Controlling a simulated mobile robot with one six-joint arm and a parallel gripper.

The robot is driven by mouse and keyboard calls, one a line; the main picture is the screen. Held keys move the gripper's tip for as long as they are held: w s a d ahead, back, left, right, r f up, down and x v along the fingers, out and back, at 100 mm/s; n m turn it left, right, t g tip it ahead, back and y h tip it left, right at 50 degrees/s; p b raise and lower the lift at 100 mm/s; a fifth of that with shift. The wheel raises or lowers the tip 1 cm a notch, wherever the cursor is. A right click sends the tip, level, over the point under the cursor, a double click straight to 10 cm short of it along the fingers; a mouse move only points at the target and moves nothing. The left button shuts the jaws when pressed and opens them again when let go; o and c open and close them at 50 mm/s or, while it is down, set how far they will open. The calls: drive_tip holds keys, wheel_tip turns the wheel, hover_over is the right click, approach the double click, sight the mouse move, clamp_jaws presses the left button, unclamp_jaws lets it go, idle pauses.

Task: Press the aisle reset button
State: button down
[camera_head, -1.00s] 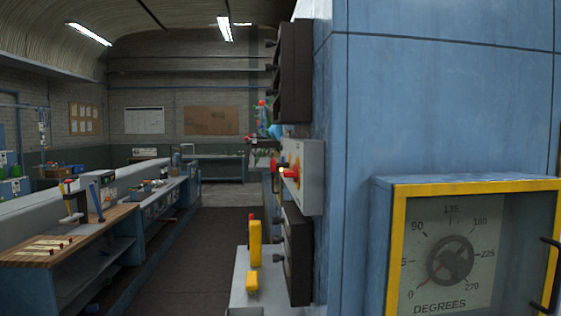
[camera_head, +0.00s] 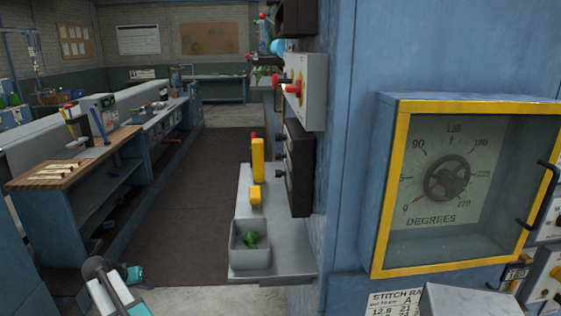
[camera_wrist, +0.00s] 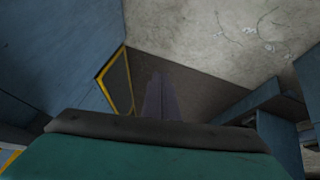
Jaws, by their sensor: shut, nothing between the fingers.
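A grey control box (camera_head: 306,92) is mounted on the side of the blue cabinet, right of centre in the head view. Red controls (camera_head: 292,88) with yellow around them stick out from its left face, seen nearly edge-on. I cannot read a label, so I cannot tell if one is the aisle reset button. My gripper (camera_wrist: 160,98) shows in the wrist view as a dim, narrow pair of fingers, shut and empty, beyond its teal and black housing. It points down toward the floor and touches no button. No button shows in the wrist view.
A yellow-framed dial case (camera_head: 455,185) with a black handle stands close at right. A grey shelf (camera_head: 285,267) juts from the cabinet, holding a grey bin (camera_head: 250,258) and yellow items. A workbench (camera_head: 70,178) lines the left. The dark aisle floor (camera_head: 205,190) between is clear.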

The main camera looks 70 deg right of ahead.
sight(285, 77)
drive_tip(key=s+d+r+m+h, duration=0.1)
drive_tip(key=s+d+r+m, duration=0.15)
drive_tip(key=d+r, duration=0.65)
drive_tip(key=s+d+r+m+g+h, duration=0.1)
drive_tip(key=s+d+r+m+h, duration=0.15)
drive_tip(key=d+r, duration=0.65)
drive_tip(key=s+d+r+m+h, duration=0.1)
drive_tip(key=s+d+r+m, duration=0.2)
drive_tip(key=r, duration=1.1)
drive_tip(key=s+d+r+m+g+h, duration=0.1)
drive_tip(key=s+d+r+m, duration=0.2)
drive_tip(key=s+r, duration=0.3)
drive_tip(key=s+d+r+m+g+h+p, duration=0.1)
drive_tip(key=s+r, duration=0.5)
drive_tip(key=r, duration=1.1)
drive_tip(key=s+d+r+m+g+h, duration=0.1)
drive_tip(key=s+d+r+m+g, duration=0.2)
drive_tip(key=r, duration=0.9)
drive_tip(key=s+d+m, duration=0.2)
drive_tip(key=s+d, duration=0.1)
drive_tip(key=s, duration=0.1)
drive_tip(key=shift+d+r+p, duration=0.2)
drive_tip(key=shift+d+p, duration=0.1)
drive_tip(key=shift+p, duration=0.1)
drive_tip(key=shift+s, duration=0.15)
drive_tip(key=s+d+p, duration=0.3)
drive_tip(key=s, duration=0.5)
drive_tip(key=shift+d, duration=0.1)
